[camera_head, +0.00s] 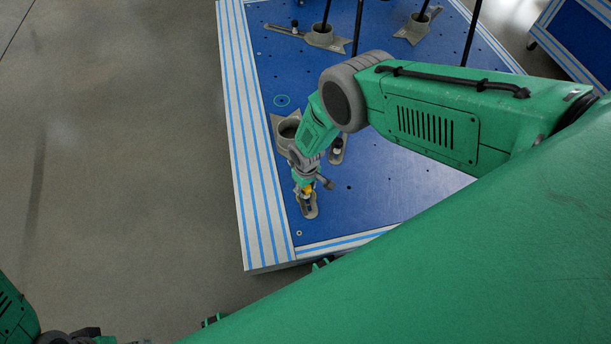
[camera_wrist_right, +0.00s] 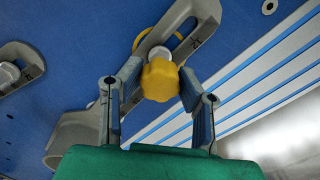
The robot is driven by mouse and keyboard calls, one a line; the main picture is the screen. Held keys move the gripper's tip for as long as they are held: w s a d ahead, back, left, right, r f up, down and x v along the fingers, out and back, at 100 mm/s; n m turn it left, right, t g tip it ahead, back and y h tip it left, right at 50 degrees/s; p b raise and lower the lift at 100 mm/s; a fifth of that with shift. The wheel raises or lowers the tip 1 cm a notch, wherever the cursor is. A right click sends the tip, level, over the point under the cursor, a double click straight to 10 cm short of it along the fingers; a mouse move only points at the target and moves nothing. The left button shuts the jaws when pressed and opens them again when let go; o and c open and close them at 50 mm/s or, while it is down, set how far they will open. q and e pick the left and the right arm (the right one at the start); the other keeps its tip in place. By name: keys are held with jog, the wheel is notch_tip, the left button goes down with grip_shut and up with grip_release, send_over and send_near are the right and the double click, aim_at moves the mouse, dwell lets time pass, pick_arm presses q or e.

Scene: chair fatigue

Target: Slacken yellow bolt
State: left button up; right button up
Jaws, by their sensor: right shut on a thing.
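The yellow bolt (camera_wrist_right: 160,80) has a lobed head and stands in the slot of a grey metal clamp foot (camera_wrist_right: 202,24) on the blue platform. In the head view the bolt (camera_head: 308,188) is small and partly hidden by my right gripper (camera_head: 304,186), which points down at it from above. In the right wrist view the two fingers of my right gripper (camera_wrist_right: 160,82) are on either side of the bolt head, shut on it. At the bottom left of the head view only a dark part of my left gripper (camera_head: 78,335) shows, and its jaws cannot be made out.
The blue platform (camera_head: 400,190) has a striped edge (camera_head: 245,150). A second bolt (camera_wrist_right: 8,75) in a slotted foot is at left in the wrist view. More clamp feet with dark posts (camera_head: 326,38) stand at the back. Grey floor (camera_head: 110,150) is clear at left.

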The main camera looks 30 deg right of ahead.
jog(key=shift+n, duration=0.5)
jog(key=shift+n, duration=0.7)
jog(key=o, duration=0.6)
jog(key=shift+o, duration=0.2)
jog(key=shift+r, duration=0.15)
jog(key=shift+w+r, duration=0.1)
jog(key=shift+r, duration=0.2)
notch_tip(320, 180, up, 11)
